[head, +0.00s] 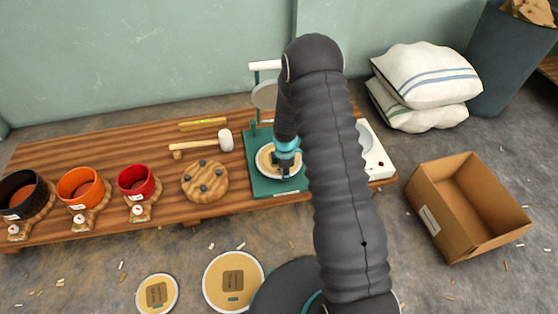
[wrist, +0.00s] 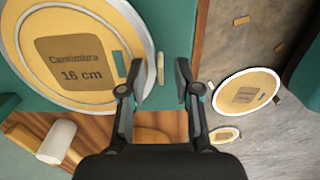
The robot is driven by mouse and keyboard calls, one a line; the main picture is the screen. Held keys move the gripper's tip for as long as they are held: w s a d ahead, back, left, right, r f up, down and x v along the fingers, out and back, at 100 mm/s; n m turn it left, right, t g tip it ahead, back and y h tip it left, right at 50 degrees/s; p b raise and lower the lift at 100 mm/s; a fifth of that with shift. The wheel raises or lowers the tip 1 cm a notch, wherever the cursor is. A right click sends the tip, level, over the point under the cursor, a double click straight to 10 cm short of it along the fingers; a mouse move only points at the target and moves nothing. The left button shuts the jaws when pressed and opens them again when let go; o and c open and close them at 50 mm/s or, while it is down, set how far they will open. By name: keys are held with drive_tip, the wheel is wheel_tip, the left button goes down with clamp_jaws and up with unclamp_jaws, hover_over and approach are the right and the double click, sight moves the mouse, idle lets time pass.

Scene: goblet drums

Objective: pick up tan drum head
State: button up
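A tan drum head with a pale rim (head: 266,160) lies on the green base of a press on the wooden bench. In the wrist view this drum head (wrist: 110,50) fills the upper left, with a brown label reading 16 cm. My gripper (head: 284,172) is low over its right side in the head view, hiding part of it. Two more tan drum heads, a large one (head: 215,290) and a small one (head: 157,280), lie on the floor.
The green press base (head: 262,190) has an upright behind. An open cardboard box (head: 455,235) is on the floor at right.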

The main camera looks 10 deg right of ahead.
clamp_jaws()
